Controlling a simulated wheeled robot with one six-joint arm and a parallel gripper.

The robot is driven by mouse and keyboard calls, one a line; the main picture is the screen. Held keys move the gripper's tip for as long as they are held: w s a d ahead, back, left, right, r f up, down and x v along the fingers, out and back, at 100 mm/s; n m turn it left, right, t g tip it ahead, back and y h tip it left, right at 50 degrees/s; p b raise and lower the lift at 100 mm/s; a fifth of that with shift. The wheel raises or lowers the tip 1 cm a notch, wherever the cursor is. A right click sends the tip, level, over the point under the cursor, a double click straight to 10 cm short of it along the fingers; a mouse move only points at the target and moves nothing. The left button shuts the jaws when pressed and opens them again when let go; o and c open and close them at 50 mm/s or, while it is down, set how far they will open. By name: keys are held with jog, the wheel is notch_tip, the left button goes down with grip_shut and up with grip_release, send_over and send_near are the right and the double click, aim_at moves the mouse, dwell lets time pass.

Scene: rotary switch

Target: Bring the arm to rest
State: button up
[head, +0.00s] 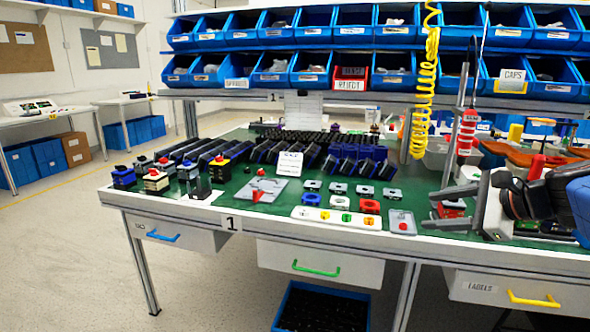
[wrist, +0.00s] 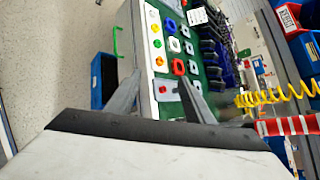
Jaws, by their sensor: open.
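My gripper (head: 438,207) is at the right of the head view, over the front right part of the green-topped workbench (head: 240,207). Its two grey fingers point left and are spread apart. The wrist view also shows my gripper (wrist: 160,79), with a clear gap between the fingers and nothing held. A grey plate with a red handle (head: 262,188), perhaps the rotary switch, lies on the bench well to the left of the gripper. The handle's exact setting is too small to read.
Small switch boxes (head: 157,181) stand at the bench's left. A white strip with coloured buttons (head: 336,217) lies along the front edge. Blue bins (head: 242,63) line the shelves above. A yellow coiled hose (head: 424,90) and a red-and-white stacked column (head: 468,131) are near the arm.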

jog(key=s+a+f+n+g+h, duration=0.2)
jog(key=s+a+f+n+g, duration=0.3)
jog(key=s+f+n, duration=0.45)
jog(key=s+d+f+n+h, duration=0.2)
jog(key=s+f+n+h, duration=0.2)
jog(key=s+f+n, duration=0.4)
jog(key=shift+s+n, duration=0.5)
jog(key=shift+n, duration=1.25)
jog(key=shift+d, duration=0.1)
